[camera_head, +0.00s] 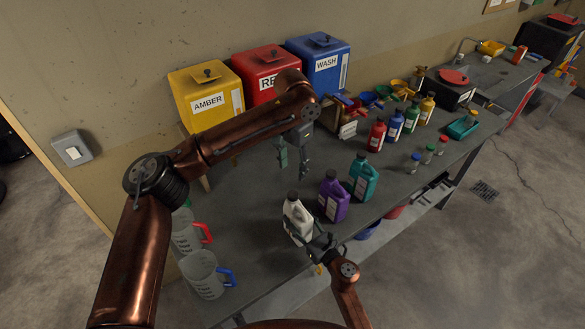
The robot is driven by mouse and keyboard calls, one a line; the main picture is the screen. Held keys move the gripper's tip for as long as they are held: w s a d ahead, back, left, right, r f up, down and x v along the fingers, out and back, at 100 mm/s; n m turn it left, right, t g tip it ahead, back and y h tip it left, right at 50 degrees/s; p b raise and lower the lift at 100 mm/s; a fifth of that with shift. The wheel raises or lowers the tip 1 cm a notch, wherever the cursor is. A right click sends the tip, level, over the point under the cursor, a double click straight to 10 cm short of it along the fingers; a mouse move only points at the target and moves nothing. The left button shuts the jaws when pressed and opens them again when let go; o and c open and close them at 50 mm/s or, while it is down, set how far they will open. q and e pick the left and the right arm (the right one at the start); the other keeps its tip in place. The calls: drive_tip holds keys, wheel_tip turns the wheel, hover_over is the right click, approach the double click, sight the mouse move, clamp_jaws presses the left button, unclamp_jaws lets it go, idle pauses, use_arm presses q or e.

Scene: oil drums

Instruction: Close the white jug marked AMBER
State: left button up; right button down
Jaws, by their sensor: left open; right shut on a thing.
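A white jug (297,222) stands near the front edge of the bench, with a dark top (292,196). Its label is too small to read and partly hidden. I cannot tell how firmly its top is closed. My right gripper (318,243) is shut on the jug's lower right side. My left gripper (293,170) is open above the bench, behind the white jug and apart from it, fingers pointing down. I see nothing clearly held between its fingers.
A purple jug (333,198) and a teal jug (364,180) stand right of the white jug. Clear measuring jugs (204,276) are at the left end. Yellow AMBER, red and blue WASH tanks (319,66) line the wall. Several bottles (395,126) stand further right.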

drive_tip(key=c, duration=1)
unclamp_jaws()
approach(307, 230)
drive_tip(key=x, duration=0.4)
drive_tip(key=shift+r, duration=0.2)
